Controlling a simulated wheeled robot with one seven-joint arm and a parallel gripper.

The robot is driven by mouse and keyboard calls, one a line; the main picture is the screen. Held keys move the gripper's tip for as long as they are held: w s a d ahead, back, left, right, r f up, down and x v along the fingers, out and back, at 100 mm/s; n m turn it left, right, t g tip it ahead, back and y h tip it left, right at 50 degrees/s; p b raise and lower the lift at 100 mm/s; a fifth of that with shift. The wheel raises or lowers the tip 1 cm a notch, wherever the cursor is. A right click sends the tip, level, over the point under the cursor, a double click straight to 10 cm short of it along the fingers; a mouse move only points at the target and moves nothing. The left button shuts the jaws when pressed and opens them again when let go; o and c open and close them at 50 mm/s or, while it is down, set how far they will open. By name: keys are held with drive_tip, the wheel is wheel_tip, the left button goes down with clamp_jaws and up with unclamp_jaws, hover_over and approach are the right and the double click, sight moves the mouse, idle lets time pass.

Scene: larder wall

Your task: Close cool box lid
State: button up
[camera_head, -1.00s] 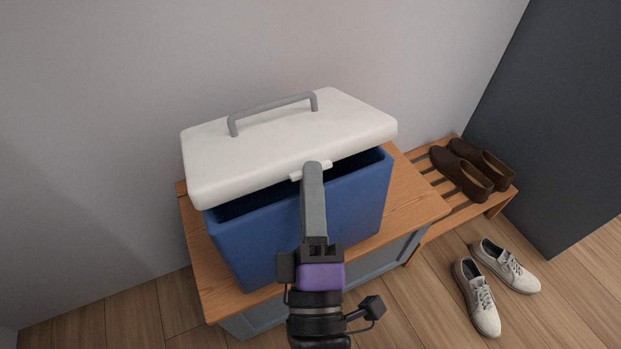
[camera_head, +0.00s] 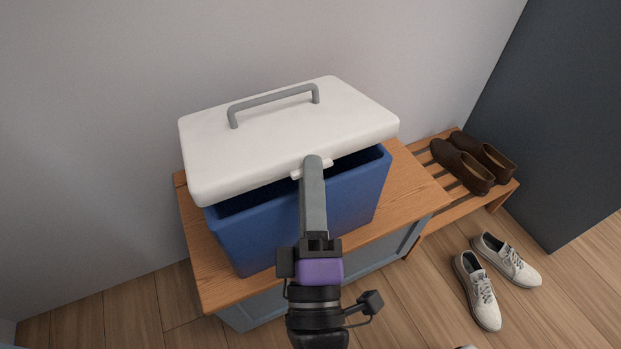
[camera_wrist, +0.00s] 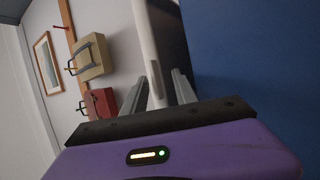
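A blue cool box (camera_head: 345,200) stands on a wooden-topped bench. Its white lid (camera_head: 200,160) is tilted up at the front, with a dark gap above the box rim. The lid has a grey carry handle (camera_head: 272,98) on top and a small white tab (camera_head: 327,164) at its front edge. My gripper (camera_head: 312,162) reaches that tab from the front. In the wrist view, my gripper's two fingers (camera_wrist: 166,88) stand close together, one on each side of the white lid edge (camera_wrist: 148,45), and look shut on it. The exact contact is partly hidden.
The bench top (camera_head: 415,190) is bare to the right of the box. A slatted shoe rack (camera_head: 440,215) with brown shoes (camera_head: 462,165) stands beside it. White sneakers (camera_head: 477,290) lie on the floor. A wall is close behind the box.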

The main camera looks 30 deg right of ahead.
drive_tip(key=v, duration=0.7)
drive_tip(key=shift+s+a+f+p, duration=0.15)
drive_tip(key=shift+s+p, duration=0.2)
drive_tip(key=shift+p, duration=0.1)
idle(0.3)
